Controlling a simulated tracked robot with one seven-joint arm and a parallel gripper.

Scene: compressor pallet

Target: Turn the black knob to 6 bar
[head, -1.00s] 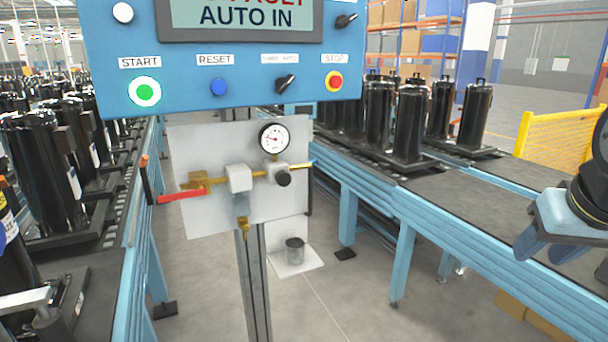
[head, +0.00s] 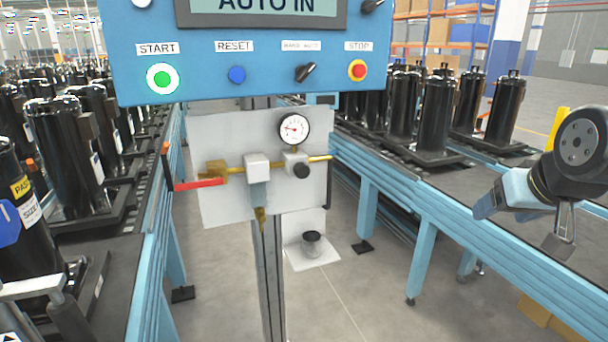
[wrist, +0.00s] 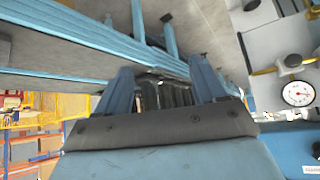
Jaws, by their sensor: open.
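The black knob (head: 301,171) sits on the regulator at the right of the brass pipe, just below the round white gauge (head: 294,129). The gauge needle points roughly left in the head view; its numbers are too small to read. In the wrist view the knob (wrist: 293,60) and gauge (wrist: 298,93) show at the right edge, upside down. My gripper (head: 487,206) is at the right of the head view, well apart from the knob, over the right conveyor. Its blue fingers (wrist: 162,84) stand apart in the wrist view with nothing between them.
A blue control panel (head: 250,90) with buttons overhangs the grey backing plate (head: 222,130). A red lever (head: 200,184) sticks out left on the pipe. Conveyors with black compressors (head: 435,115) stand on both sides. The space before the plate is free.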

